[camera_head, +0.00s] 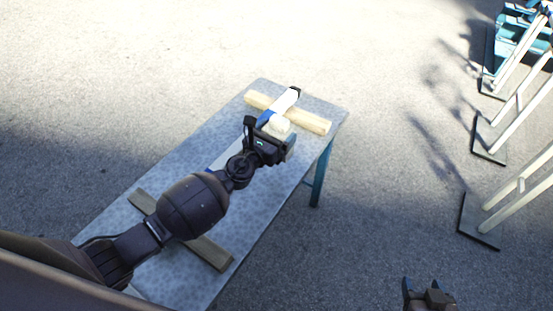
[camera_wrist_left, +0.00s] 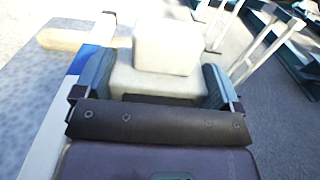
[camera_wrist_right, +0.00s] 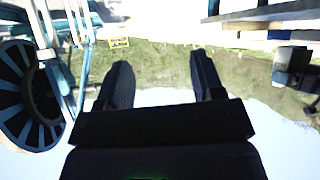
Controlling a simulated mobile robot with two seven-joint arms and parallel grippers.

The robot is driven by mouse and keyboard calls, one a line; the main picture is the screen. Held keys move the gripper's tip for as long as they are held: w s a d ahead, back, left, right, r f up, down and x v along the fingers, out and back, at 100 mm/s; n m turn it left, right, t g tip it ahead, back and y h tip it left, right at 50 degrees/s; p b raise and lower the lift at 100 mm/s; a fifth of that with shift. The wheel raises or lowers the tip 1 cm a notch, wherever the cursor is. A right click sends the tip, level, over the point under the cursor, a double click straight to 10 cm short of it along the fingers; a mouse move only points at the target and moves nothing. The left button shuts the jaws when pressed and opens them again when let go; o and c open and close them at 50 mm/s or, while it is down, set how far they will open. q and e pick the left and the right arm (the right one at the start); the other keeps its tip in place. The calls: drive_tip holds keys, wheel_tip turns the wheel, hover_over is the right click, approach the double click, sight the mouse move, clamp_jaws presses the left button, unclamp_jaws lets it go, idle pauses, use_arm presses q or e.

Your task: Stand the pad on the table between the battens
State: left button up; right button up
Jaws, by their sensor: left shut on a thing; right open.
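The cream-white stepped pad (camera_head: 279,126) is held in my left gripper (camera_head: 268,139), which is shut on it above the far part of the table. In the left wrist view the pad (camera_wrist_left: 165,48) shows a narrower block on a wider base, between the two fingers. The far batten (camera_head: 312,120) is pale wood and lies across the table's far end, just beyond the pad. The near batten (camera_head: 215,255) is browner and partly hidden by my left arm. Whether the pad touches anything below is hidden. My right gripper (camera_head: 428,290) is open and empty, off the table.
The table (camera_head: 185,170) has a grey-blue patterned top. A long white bar with a blue band and black end (camera_head: 288,98) runs lengthwise beside the pad, crossing the far batten. White-legged frames (camera_head: 515,190) stand on the pavement to the right.

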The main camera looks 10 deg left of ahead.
use_arm(q)
wheel_tip(320, 180, down, 4)
drive_tip(key=b, duration=0.2)
drive_tip(key=shift+b, duration=0.3)
drive_tip(key=shift+f, duration=0.2)
drive_tip(key=shift+f+b, duration=0.25)
drive_tip(key=shift+b, duration=0.1)
wheel_tip(320, 180, down, 3)
drive_tip(key=shift+f+b, duration=0.1)
drive_tip(key=shift+b, duration=0.9)
drive_tip(key=shift+f, duration=0.25)
drive_tip(key=shift+f+b, duration=0.1)
drive_tip(key=shift+b, duration=0.2)
drive_tip(key=o, duration=1.2)
drive_tip(key=shift+f, duration=0.1)
use_arm(e)
wheel_tip(320, 180, down, 8)
drive_tip(key=s, duration=0.1)
drive_tip(key=shift+s+g, duration=0.25)
drive_tip(key=shift+g, duration=0.15)
